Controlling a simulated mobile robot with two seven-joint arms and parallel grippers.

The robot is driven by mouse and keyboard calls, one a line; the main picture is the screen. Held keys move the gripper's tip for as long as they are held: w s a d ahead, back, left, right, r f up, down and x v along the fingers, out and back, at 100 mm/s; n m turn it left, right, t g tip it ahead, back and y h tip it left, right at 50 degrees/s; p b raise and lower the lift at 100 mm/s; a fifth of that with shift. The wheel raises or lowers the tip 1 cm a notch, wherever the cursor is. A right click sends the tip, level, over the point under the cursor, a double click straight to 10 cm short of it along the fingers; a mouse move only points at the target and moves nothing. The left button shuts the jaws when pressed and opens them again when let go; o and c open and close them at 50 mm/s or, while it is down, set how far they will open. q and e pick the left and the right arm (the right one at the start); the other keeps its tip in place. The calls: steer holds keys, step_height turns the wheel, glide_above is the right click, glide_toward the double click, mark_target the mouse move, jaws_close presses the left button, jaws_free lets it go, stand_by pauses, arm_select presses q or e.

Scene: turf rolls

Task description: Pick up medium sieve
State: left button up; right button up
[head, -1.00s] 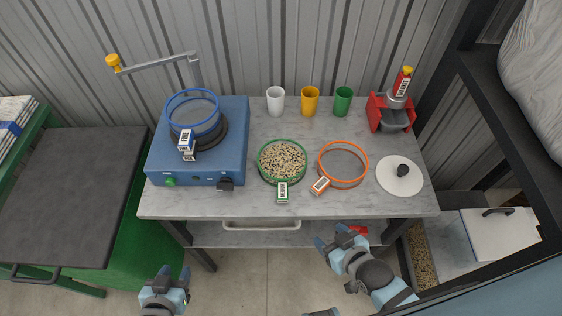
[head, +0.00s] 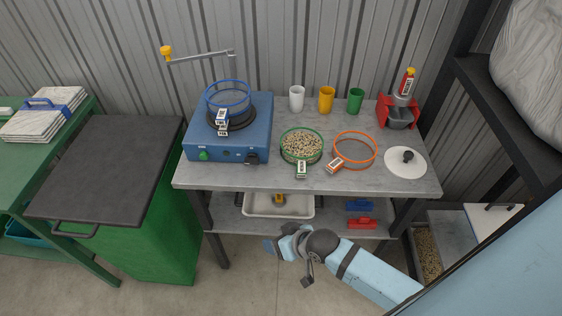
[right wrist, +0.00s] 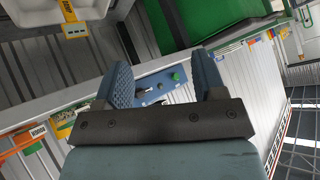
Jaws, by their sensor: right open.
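Three sieves are on the grey bench: a blue one (head: 228,106) on the blue shaker, a green-rimmed one (head: 302,158) full of pale grains, and an empty orange one (head: 355,165) beside it. Each has a small tag, too small to read, so I cannot tell which is medium. My right gripper (head: 270,247) is in front of the bench, below its top and apart from the sieves. In the right wrist view the gripper (right wrist: 160,78) is open and empty, and part of the orange sieve (right wrist: 14,150) shows at lower left. My left gripper is out of view.
The bench (head: 250,181) also holds the blue shaker (head: 195,143), three cups, a red device (head: 385,114) and a white lid (head: 395,163). A white tray (head: 262,210) sits on the lower shelf. A green bin (head: 160,240) stands left. A black post crosses at right.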

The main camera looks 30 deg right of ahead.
mark_target(302, 164)
steer(key=w+d+r+m+g+b, duration=0.1)
steer(key=w+d+r+g, duration=0.1)
steer(key=w, duration=0.3)
steer(key=w+d+r+m+g+h+b, duration=0.1)
steer(key=w+d+r+m+g, duration=0.1)
steer(key=w+d, duration=0.2)
steer(key=w+d+r+m+g+h+b, duration=0.1)
steer(key=w+d+r, duration=0.1)
steer(key=w, duration=0.5)
steer(key=shift+d+g+b, duration=0.4)
steer(key=shift+d, duration=0.35)
steer(key=w+d+r+m+g+h+b, duration=0.1)
steer(key=w+d+r+m+g+h, duration=0.15)
steer(key=d+r, duration=0.55)
steer(key=shift+m, duration=0.55)
steer(key=f, duration=0.8)
steer(key=shift+w, duration=0.2)
steer(key=f, duration=0.4)
steer(key=shift+s+d+f, duration=0.1)
steer(key=shift+d, duration=0.3)
steer(key=shift+f, duration=0.55)
steer(key=c, duration=1.1)
steer(key=shift+r, duration=0.1)
